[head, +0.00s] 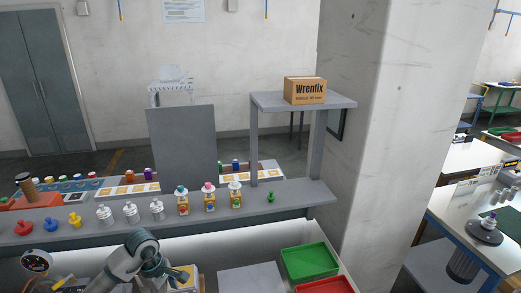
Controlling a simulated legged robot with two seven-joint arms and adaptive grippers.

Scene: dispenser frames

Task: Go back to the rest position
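Links of my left arm show at the bottom left, bent in front of the grey shelf (300,199). I cannot make out the fingers of my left gripper there. My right arm and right gripper are not in view. On the shelf stand a red, a blue and a yellow knob-shaped piece, several silver pieces (130,212), several orange-labelled bottles (209,197) with coloured caps, and a green piece (270,196) at the right.
A cardboard box marked Wrenfix (305,90) sits on a raised grey stand (270,101). A grey upright panel (181,145) rises behind the shelf. Below are a green tray (310,262) and a red tray (325,286). A concrete pillar (390,130) stands to the right.

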